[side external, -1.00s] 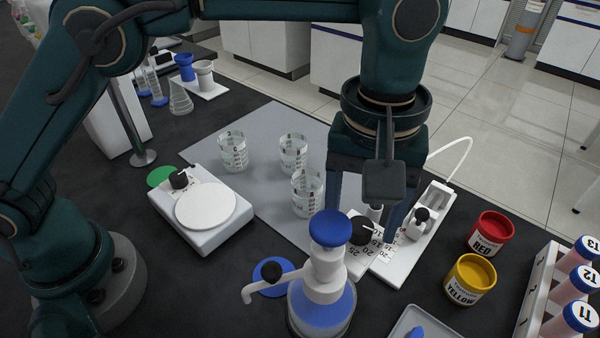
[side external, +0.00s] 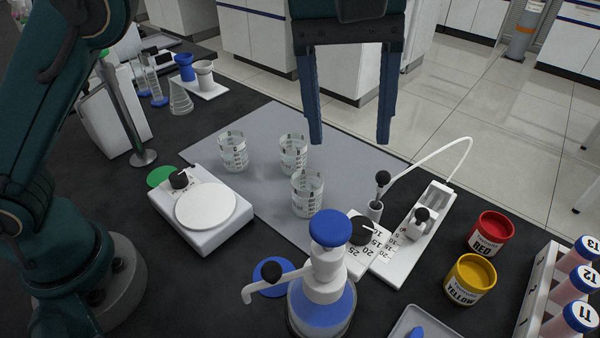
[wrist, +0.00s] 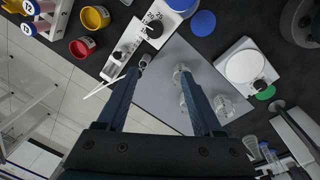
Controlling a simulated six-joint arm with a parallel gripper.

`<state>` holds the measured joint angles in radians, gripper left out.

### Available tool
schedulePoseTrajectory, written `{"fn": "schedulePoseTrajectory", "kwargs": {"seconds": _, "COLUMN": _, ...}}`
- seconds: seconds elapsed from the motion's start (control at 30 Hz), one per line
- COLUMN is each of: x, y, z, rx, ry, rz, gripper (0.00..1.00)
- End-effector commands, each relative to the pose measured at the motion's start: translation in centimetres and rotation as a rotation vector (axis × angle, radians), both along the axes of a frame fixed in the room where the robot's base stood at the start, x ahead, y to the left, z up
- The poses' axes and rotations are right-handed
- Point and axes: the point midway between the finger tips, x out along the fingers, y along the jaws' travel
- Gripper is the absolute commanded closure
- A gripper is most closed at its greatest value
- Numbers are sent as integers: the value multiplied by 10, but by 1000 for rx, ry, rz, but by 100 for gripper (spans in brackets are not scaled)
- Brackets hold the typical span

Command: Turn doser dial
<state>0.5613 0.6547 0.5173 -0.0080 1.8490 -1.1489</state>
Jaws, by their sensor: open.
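The doser dial (side external: 363,231) is a black round knob on a white base, beside a printed scale (side external: 372,247) with numbers such as 15, 20 and 25. A thin white pointer mark on the knob faces right, toward the scale's smaller numbers. The dial also shows at the top of the wrist view (wrist: 154,28). My gripper (side external: 350,140) is open and empty, pointing down high above the bench, well clear of the dial. In the wrist view, its two fingers (wrist: 160,75) are spread apart with nothing between them.
A pump bottle (side external: 322,285) with a blue cap stands right in front of the dial. Several glass beakers (side external: 308,192) stand on the grey mat (side external: 262,190). Red (side external: 490,233) and yellow (side external: 470,278) pots are right.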

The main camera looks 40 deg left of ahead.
Motion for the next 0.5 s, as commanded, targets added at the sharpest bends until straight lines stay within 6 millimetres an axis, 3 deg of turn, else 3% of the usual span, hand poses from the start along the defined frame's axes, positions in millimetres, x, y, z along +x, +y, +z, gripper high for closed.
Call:
{"fn": "schedulePoseTrajectory", "kwargs": {"seconds": 0.2, "x": -1, "y": 30, "z": 25, "rx": -18, "ry": -41, "rz": 46, "gripper": 32}}
{"fn": "schedulePoseTrajectory", "kwargs": {"seconds": 0.5, "x": -10, "y": 67, "z": 45, "rx": -30, "ry": -99, "rz": 63, "gripper": 32}}
